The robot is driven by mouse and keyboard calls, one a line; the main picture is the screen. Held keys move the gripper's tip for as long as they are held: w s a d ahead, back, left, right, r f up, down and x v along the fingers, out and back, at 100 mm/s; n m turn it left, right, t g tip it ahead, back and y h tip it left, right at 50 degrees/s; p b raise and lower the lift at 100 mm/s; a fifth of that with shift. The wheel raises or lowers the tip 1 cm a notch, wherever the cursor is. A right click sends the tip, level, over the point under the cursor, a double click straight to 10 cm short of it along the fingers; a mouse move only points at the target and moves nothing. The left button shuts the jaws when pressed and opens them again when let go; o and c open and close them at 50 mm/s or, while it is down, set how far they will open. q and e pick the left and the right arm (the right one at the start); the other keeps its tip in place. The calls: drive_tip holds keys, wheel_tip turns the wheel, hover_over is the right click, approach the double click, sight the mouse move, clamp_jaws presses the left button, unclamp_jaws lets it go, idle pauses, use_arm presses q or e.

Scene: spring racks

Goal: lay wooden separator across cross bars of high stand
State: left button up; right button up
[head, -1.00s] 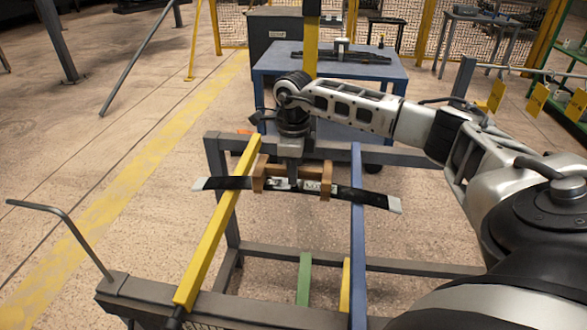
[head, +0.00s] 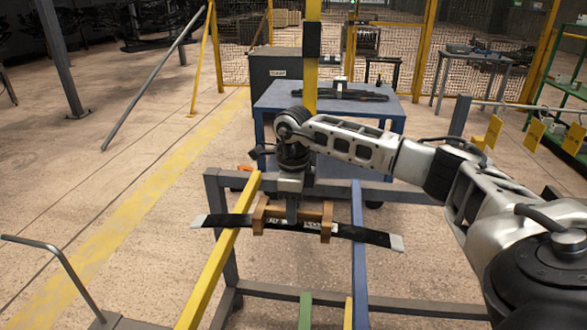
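The wooden separator (head: 312,214) is a brown bar with a block at each end. It is in the middle of the head view, between the yellow cross bar (head: 222,262) and the blue cross bar (head: 359,265). My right gripper (head: 292,212) points down at its middle and appears shut on it, one finger showing in front of the wood. A dark leaf spring with pale tips (head: 361,234) lies across both bars, at the separator's lower edge. I cannot tell whether the separator touches it. The grey high stand (head: 219,230) carries the bars. My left gripper is out of view.
A blue table (head: 269,98) with dark parts stands behind the stand, beside a grey cabinet (head: 272,77). A yellow post (head: 312,75) rises behind my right wrist. A bent grey rod (head: 55,262) stands at the near left.

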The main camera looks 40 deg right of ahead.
wheel_tip(320, 180, up, 14)
idle(0.3)
idle(0.9)
